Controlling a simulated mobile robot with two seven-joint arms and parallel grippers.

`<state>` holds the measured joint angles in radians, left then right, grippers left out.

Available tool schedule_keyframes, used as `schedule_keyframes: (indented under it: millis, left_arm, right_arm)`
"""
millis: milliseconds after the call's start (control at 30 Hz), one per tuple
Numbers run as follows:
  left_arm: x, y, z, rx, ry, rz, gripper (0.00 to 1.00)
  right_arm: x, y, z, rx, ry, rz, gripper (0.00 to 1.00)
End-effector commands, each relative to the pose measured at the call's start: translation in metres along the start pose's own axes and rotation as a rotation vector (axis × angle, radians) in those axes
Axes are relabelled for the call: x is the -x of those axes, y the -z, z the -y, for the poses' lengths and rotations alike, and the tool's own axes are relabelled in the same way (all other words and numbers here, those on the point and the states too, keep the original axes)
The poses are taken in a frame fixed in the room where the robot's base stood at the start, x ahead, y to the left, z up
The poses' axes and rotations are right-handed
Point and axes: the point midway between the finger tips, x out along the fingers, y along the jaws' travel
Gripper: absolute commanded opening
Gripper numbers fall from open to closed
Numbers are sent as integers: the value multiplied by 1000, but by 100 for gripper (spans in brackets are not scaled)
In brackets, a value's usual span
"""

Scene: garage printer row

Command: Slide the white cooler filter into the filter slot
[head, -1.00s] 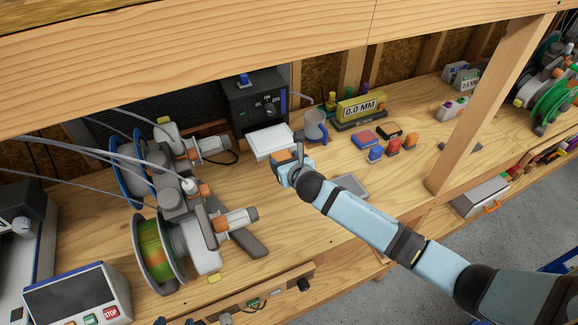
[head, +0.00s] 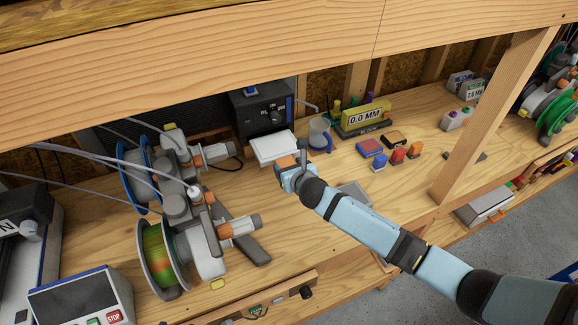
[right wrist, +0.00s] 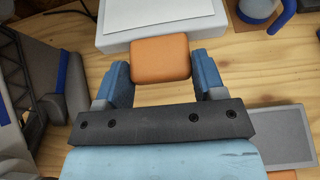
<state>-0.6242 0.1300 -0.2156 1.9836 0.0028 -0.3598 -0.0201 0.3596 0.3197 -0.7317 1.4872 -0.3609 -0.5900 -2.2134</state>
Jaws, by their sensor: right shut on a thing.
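The white cooler filter (head: 274,149) is a flat white slab with grey sides, lying level close in front of the black box (head: 262,117) with a knob. Its near part shows at the top of the right wrist view (right wrist: 160,20). An orange block (right wrist: 160,58), which looks like its grip tab, is at its near edge. My right gripper (head: 288,165) is shut on this block, with a blue finger on each side in the wrist view (right wrist: 160,75). The filter slot is not clearly visible; I cannot tell whether the filter's far edge is inside it. My left gripper is out of view.
A clear cup (head: 318,133) with a blue handle stands close right of the filter. A grey tray (head: 355,194) lies beside my right forearm. Filament spools and motors (head: 170,250) crowd the left. A wooden beam (head: 300,45) crosses above the bench.

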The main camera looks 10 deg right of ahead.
Motion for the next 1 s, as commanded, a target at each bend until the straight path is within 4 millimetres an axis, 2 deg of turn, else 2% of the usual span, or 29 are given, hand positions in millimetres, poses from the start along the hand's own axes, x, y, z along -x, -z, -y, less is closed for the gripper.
schedule_keyframes:
  millis: [467,1000]
  left_arm:
    - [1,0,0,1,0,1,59]
    - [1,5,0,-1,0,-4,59]
  right_arm:
    - [-1,-1,0,1,0,1,35]
    - [-25,-11,0,1,0,1,35]
